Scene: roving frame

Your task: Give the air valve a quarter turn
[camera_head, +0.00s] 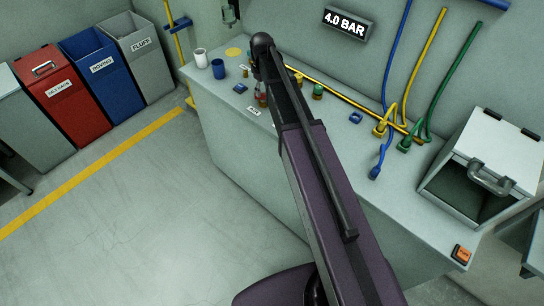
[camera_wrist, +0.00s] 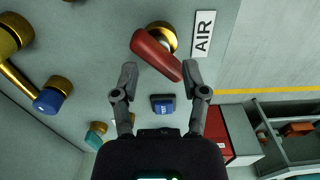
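The air valve shows in the wrist view as a red lever handle (camera_wrist: 157,55) on a round brass body (camera_wrist: 163,33), beside a white AIR label (camera_wrist: 203,34). The lever lies diagonally, from upper left to lower right. My gripper (camera_wrist: 160,75) is open, its two fingers apart on either side of the lever's lower part. The lever's lower right end is close to the right fingertip; I cannot tell whether they touch. In the head view, my arm hides most of the gripper and valve; a small red part (camera_head: 262,100) shows beside it.
Brass fittings with a blue cap (camera_wrist: 49,101) lie left in the wrist view, and a blue block (camera_wrist: 162,104) sits beyond the fingers. A 4.0 BAR display (camera_head: 345,23) hangs behind.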

